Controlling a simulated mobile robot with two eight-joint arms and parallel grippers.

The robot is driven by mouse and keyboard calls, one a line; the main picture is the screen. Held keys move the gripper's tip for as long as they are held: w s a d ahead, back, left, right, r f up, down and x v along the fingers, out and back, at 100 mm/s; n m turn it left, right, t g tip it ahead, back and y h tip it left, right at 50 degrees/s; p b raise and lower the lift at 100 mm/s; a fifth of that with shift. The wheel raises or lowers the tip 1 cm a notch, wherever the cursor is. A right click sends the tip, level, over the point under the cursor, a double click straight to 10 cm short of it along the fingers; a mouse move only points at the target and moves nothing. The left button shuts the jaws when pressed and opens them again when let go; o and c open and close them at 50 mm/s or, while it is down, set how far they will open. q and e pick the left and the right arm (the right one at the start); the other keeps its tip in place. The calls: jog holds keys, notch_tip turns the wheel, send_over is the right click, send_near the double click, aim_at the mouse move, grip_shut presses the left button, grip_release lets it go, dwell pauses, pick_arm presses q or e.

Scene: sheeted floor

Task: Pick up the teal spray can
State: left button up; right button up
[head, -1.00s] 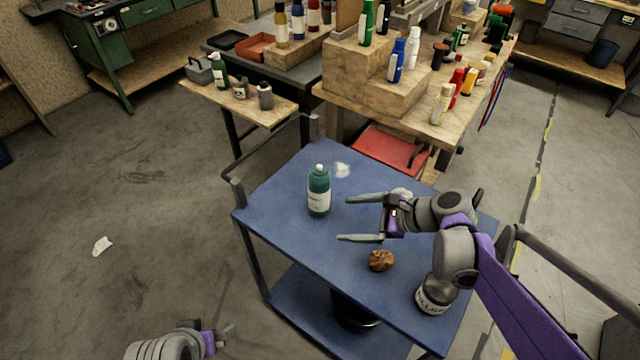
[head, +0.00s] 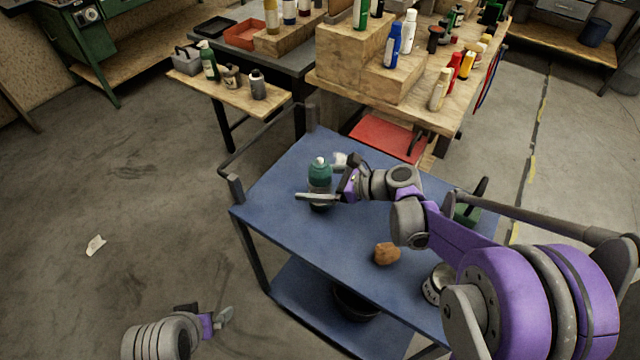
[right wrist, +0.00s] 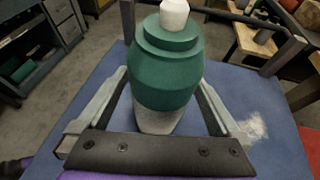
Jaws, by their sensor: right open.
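The teal spray can (head: 320,172) stands upright on the blue cart top, with a white nozzle and a pale label band. It fills the middle of the right wrist view (right wrist: 168,65). My right gripper (head: 318,190) is open, with one finger on each side of the can. In the right wrist view a gap shows between the can and the right finger; contact on the left is unclear. The near finger crosses the can's lower part in the head view. My left gripper (head: 222,318) is low over the floor at lower left; its jaw opening is unclear.
The blue cart top (head: 280,215) also holds a brown lump (head: 386,253), a round tin (head: 437,284) and a whitish patch behind the can. A cart handle (head: 270,140) rises at the left end. Behind stands a wooden bench (head: 420,105) with many bottles.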

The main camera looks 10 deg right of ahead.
jog(key=shift+w+a+f, duration=0.25)
jog(key=shift+w+a, duration=0.1)
jog(key=shift+a, duration=0.1)
jog(key=c, duration=1.5)
